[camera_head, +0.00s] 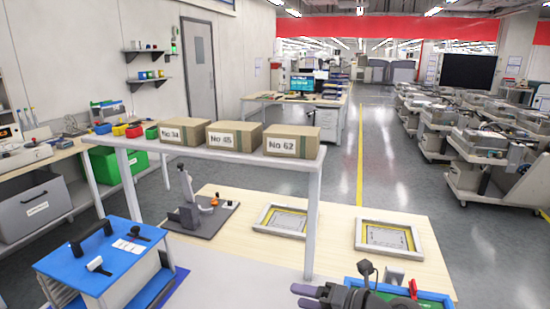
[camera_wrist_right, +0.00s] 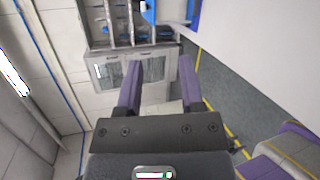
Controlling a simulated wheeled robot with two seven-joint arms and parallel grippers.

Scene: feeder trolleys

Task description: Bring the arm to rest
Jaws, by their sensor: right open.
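My right gripper (camera_head: 306,296) shows at the bottom of the head view, right of centre, over the near side of the work table. Its dark fingers point left. In the right wrist view its two purple fingers (camera_wrist_right: 158,88) stand apart with nothing held between them. Beyond them are a pale cabinet front (camera_wrist_right: 130,70) and grey shelving. My left gripper is not in the head view, and neither is its arm.
A pale table (camera_head: 275,262) bears two framed panels (camera_head: 279,221) (camera_head: 388,238) and a fixture (camera_head: 200,215). Above stands a white shelf (camera_head: 230,154) with three boxes (camera_head: 291,141). A green and blue tray (camera_head: 430,301) is close right of my gripper. A blue-topped stand (camera_head: 105,263) is at left.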

